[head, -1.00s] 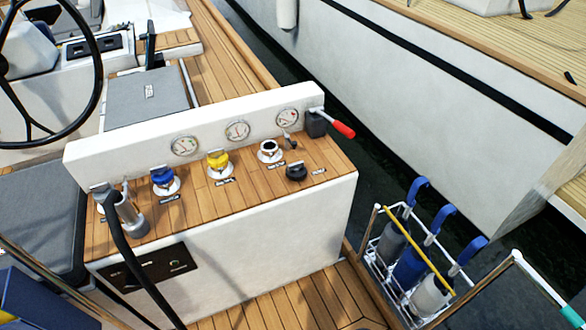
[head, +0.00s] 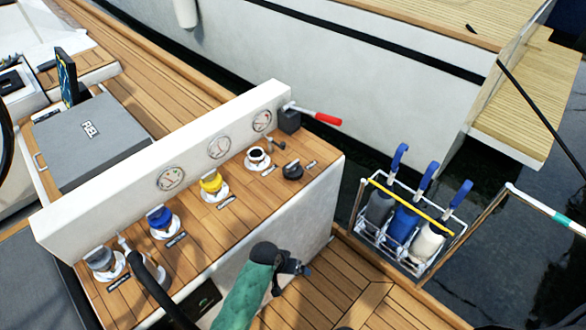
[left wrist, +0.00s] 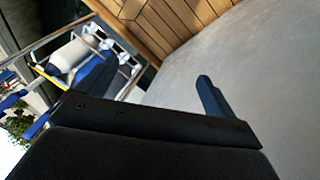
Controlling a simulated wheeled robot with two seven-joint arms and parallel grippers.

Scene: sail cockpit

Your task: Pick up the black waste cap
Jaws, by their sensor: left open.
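The black waste cap (head: 292,171) sits on the teak top of the console (head: 255,185), near its right end. It is right of an open round fitting with a white collar (head: 257,158). My left gripper (head: 294,272), on a green-sleeved arm, is in front of the console's white front face, well below the cap in the picture and apart from it. It is open and holds nothing that I can see. My right gripper is not in view.
Yellow (head: 211,184) and blue (head: 162,218) caps stand left along the console top. A red-handled lever (head: 326,119) is at its back right corner. Water lies between the boats.

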